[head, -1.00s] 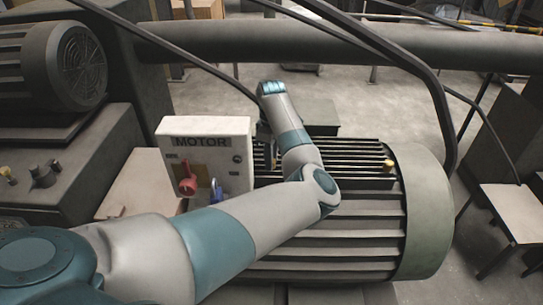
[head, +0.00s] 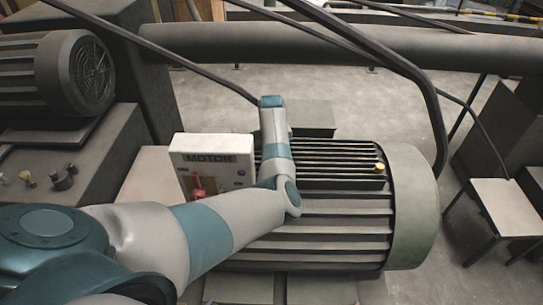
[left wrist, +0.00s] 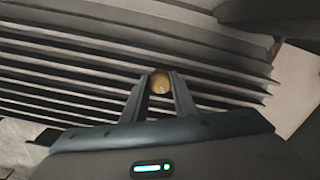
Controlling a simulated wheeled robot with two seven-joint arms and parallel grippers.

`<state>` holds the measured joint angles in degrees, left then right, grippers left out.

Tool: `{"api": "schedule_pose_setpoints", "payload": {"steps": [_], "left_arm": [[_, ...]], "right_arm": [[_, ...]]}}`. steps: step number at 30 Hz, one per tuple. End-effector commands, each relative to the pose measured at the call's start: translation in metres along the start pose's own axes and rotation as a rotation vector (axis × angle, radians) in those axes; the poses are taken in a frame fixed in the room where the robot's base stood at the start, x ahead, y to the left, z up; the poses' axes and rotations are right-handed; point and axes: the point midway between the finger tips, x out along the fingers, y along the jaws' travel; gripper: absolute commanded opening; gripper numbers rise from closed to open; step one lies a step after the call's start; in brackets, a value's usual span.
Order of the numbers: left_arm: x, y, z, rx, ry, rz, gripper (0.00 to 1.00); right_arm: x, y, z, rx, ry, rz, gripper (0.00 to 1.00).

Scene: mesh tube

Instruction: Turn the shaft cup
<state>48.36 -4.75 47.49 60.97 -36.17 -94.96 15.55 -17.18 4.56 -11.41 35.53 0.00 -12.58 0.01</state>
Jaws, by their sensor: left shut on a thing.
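In the left wrist view my left gripper (left wrist: 160,76) is shut on a small round yellow cup (left wrist: 161,86) between its fingertips, with the ribbed motor casing behind it. In the head view my left arm (head: 235,215) reaches over the near side of the large ribbed motor (head: 340,225). Its wrist (head: 272,120) stands by the motor's left end, beside the panel. The fingers and the held cup are hidden there. Another yellow cup (head: 379,168) stands on top of the motor near its right end, apart from my arm. My right gripper is not in view.
A white MOTOR panel (head: 212,160) with a red knob (head: 198,190) stands close left of my wrist. Dark pipes (head: 385,65) cross behind and above the motor. A smaller motor (head: 75,75) is at the left and a small table (head: 508,205) at the right.

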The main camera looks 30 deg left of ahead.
Motion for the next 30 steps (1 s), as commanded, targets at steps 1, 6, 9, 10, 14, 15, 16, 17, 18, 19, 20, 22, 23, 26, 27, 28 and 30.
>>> {"api": "schedule_pose_setpoints", "payload": {"steps": [1, 6, 9, 10, 14, 15, 16, 17, 18, 19, 20, 22, 23, 26, 27, 28, 30], "left_arm": [[-0.004, -0.001, -0.001, 0.029, 0.003, -0.002, 0.03], [-0.004, -0.001, -0.002, 0.113, 0.003, -0.001, 0.03], [-0.003, -0.001, -0.001, 0.144, 0.003, 0.0, 0.03], [-0.002, -0.001, -0.001, 0.15, 0.003, 0.0, 0.03], [-0.002, 0.0, -0.001, 0.167, 0.004, 0.0, 0.03], [-0.001, 0.0, -0.001, 0.169, 0.004, 0.0, 0.03], [-0.001, 0.0, -0.001, 0.17, 0.004, 0.0, 0.03], [-0.001, 0.0, -0.001, 0.17, 0.004, 0.0, 0.03], [-0.001, 0.0, -0.002, 0.17, 0.004, 0.0, 0.03], [-0.001, 0.0, -0.002, 0.17, 0.004, 0.0, 0.03], [-0.001, 0.0, -0.002, 0.169, 0.004, 0.001, 0.03], [-0.001, 0.0, -0.002, 0.169, 0.005, 0.001, 0.03], [-0.001, 0.0, -0.002, 0.169, 0.005, 0.001, 0.03], [-0.001, 0.0, -0.002, 0.168, 0.005, 0.001, 0.38], [-0.001, 0.0, -0.002, 0.168, 0.005, 0.001, 0.44], [-0.001, 0.0, -0.002, 0.168, 0.004, 0.001, 0.44], [-0.001, 0.0, -0.001, 0.168, 0.004, 0.001, 0.44]], "right_arm": [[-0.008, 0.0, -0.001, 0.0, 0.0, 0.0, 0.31], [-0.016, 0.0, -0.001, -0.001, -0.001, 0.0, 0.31], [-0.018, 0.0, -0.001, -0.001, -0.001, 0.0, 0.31], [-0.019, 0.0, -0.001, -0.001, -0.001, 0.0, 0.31], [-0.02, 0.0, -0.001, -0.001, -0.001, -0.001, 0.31], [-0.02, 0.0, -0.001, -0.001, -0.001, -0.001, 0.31], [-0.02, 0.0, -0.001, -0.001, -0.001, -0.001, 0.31], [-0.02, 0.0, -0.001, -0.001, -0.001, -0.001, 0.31], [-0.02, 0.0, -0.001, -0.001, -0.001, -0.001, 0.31], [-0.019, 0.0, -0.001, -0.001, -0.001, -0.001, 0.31], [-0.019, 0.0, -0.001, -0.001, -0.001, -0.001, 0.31], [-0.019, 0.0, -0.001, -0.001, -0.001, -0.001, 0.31], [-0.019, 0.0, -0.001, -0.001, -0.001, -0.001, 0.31], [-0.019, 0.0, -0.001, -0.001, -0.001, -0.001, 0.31], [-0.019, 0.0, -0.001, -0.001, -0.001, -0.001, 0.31], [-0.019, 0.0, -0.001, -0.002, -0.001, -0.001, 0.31], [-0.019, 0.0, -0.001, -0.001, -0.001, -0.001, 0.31]]}}
